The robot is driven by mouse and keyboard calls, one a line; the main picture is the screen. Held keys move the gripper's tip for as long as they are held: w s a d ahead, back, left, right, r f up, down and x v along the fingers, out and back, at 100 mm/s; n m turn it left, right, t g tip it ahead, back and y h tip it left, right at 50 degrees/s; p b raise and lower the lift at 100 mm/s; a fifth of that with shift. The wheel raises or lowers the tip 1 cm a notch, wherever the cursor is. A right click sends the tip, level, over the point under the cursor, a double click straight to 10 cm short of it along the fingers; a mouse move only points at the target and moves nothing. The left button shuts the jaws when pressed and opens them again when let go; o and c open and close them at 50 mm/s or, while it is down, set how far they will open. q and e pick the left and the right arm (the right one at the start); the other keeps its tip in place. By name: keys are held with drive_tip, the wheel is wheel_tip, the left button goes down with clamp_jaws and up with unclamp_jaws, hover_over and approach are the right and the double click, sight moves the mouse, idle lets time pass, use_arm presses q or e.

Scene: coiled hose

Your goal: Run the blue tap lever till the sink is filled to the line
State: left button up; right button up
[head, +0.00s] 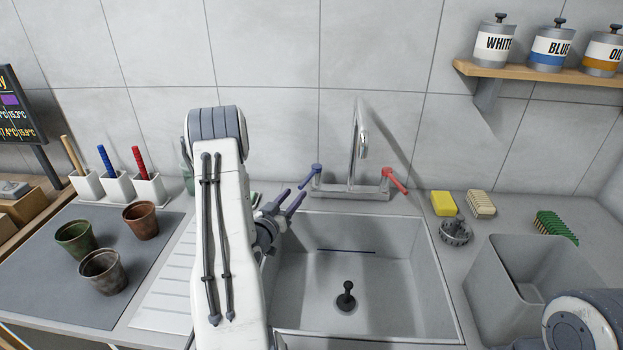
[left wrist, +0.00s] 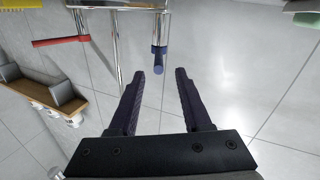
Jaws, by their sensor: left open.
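The blue tap lever (head: 309,177) is on the left side of the chrome tap (head: 359,145); the red lever (head: 395,180) is on the right. The grey sink (head: 408,275) has a dark line (head: 346,250) on its back wall and a black plug (head: 346,297) at its floor. I see no clear water in it or under the spout. My left gripper (head: 291,198) is open and empty, just left and in front of the blue lever. In the left wrist view the blue lever (left wrist: 159,62) lies beyond the fingertips (left wrist: 168,72), roughly between them. My right gripper is out of view.
Several pots, including a brown pot (head: 140,220), stand on a dark mat (head: 60,297) at left. A yellow sponge (head: 443,203), brushes and a metal strainer (head: 455,231) lie right of the sink. A grey bin (head: 500,285) is at right. My left arm hides the sink's left edge.

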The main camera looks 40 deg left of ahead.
sight(314, 171)
use_arm(q)
drive_tip(key=w, duration=0.3)
drive_tip(key=w+a+p, duration=0.1)
drive_tip(key=w, duration=0.2)
drive_tip(key=w+p, duration=0.1)
drive_tip(key=w, duration=0.2)
drive_tip(key=shift+w+a, duration=0.35)
clamp_jaws()
idle(0.9)
